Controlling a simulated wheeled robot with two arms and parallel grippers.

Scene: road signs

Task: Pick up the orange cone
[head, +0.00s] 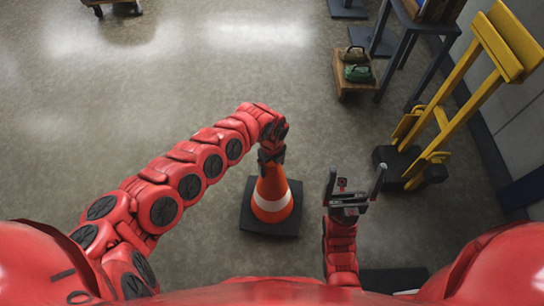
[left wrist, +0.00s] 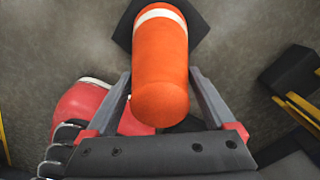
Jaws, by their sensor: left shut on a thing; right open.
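The orange cone (head: 271,191) with a white band stands upright on its dark square base (head: 255,222) on the floor, in front of me in the head view. My left gripper (head: 271,157) is at the top of the cone and shut on it. In the left wrist view the cone's orange top (left wrist: 160,85) lies between the two grey fingers of the left gripper (left wrist: 160,100). My right gripper (head: 354,182) is open and empty, to the right of the cone, fingers spread.
A yellow hand truck (head: 462,95) stands at the right near the wall. A small wooden stand with green and tan items (head: 357,73) is at the upper right beside a dark table (head: 408,40). A cart (head: 110,5) is at the top left. The floor at left is clear.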

